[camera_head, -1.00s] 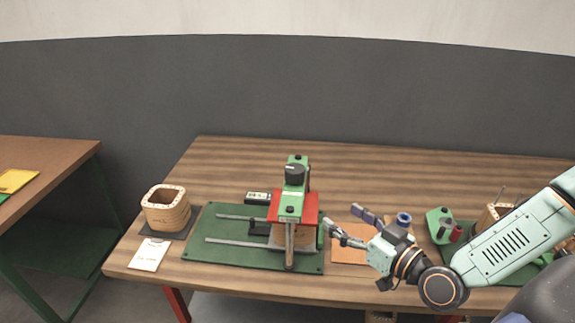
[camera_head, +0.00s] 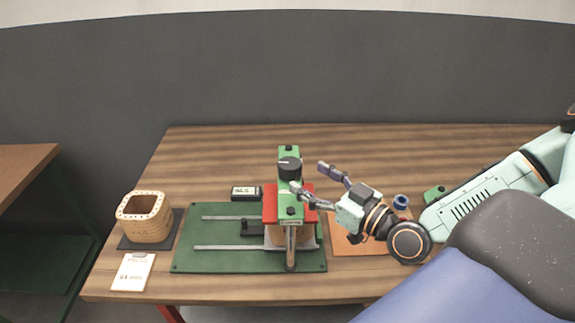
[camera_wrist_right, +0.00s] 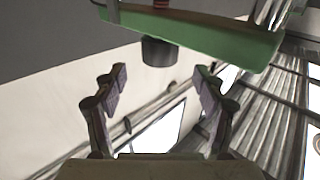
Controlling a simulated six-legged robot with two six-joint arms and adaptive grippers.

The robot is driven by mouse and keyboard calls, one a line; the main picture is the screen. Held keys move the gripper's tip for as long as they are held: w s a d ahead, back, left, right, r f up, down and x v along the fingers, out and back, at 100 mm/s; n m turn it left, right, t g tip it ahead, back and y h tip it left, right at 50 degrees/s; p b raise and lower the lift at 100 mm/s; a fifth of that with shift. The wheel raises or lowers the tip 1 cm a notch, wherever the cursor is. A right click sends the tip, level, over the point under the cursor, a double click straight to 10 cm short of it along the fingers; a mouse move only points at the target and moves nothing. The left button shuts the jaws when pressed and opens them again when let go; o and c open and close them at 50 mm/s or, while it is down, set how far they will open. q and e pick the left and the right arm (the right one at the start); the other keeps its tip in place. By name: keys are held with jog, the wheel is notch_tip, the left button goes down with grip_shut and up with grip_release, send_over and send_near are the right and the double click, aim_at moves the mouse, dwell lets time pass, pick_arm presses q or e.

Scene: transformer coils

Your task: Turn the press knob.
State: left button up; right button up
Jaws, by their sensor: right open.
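The green press (camera_head: 288,212) with a red plate (camera_head: 270,205) stands on a green base board on the table. Its black round knob (camera_head: 290,167) sits on the top part. My right gripper (camera_head: 310,178) is open, with its two fingers spread just to the right of the knob. In the right wrist view, the black knob (camera_wrist_right: 159,52) juts from the green press body, between and just beyond the two open fingertips (camera_wrist_right: 160,78). Nothing is between the fingers. My left gripper is not in view.
A wooden coil form (camera_head: 146,217) stands on a dark mat at the left, with a clipboard (camera_head: 132,272) in front. A small black meter (camera_head: 246,192) lies behind the green board (camera_head: 190,262). An orange mat (camera_head: 360,246) and blue spool (camera_head: 400,202) lie right of the press.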

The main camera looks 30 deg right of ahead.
aim_at(297, 174)
jog(key=b+x, duration=0.3)
jog(key=x, duration=0.1)
jog(key=shift+a+f, duration=0.15)
jog(key=shift+f, duration=0.15)
jog(key=shift+w+r+b, duration=0.1)
jog(key=shift+w+b, duration=0.65)
jog(key=shift+w, duration=0.1)
jog(key=shift+w+a+r, duration=0.1)
jog(key=shift+w+a, duration=0.15)
jog(key=shift+w, duration=0.35)
jog(key=shift+d, duration=0.1)
